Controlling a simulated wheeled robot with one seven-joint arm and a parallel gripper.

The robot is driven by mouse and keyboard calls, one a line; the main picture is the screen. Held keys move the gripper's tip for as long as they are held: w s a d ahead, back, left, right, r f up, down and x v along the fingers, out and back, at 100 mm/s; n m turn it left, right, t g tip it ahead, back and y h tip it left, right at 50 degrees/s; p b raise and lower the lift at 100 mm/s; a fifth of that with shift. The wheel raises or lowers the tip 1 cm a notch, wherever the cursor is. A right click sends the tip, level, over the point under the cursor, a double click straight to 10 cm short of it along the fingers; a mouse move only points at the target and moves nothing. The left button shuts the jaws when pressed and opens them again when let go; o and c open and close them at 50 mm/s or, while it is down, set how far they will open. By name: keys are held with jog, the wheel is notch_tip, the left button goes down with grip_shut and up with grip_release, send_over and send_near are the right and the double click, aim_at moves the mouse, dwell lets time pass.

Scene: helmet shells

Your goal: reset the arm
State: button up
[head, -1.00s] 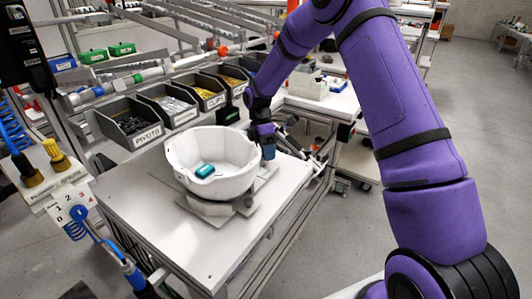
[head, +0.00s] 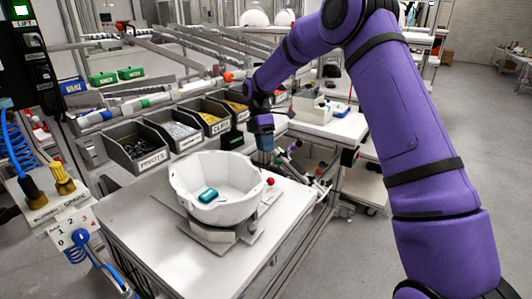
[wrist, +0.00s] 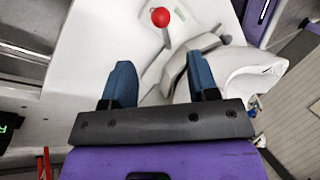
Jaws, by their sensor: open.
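My gripper (head: 265,143) hangs at the end of my purple arm, above and just behind the right rim of the white helmet shell (head: 232,208) in the head view. In the wrist view its two blue fingers (wrist: 160,88) stand wide apart with nothing between them. The shell sits open side up on a grey stand (head: 215,240) on the white table and also shows in the wrist view (wrist: 255,75). A teal block (head: 208,195) lies inside the shell. The gripper is apart from the shell.
Several grey bins, one marked PIVOTS (head: 148,160), line the table's back. The table's front left (head: 150,240) is bare. Open floor (head: 480,130) lies right.

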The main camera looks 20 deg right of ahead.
dwell(0.4)
jog(key=s+d+r+m+t, duration=0.2)
jog(key=s+r+m+t, duration=0.45)
jog(key=s+r, duration=1.25)
jog(key=s+d+r+m+t, duration=0.1)
jog(key=s+m, duration=0.4)
jog(key=s, duration=0.5)
jog(key=s+d+m+t, duration=0.1)
jog(key=s+m+t, duration=0.2)
jog(key=s+m, duration=0.3)
jog(key=s, duration=0.5)
jog(key=shift+s+d+r, duration=0.25)
jog(key=shift+s+r, duration=0.05)
jog(key=shift+r, duration=0.1)
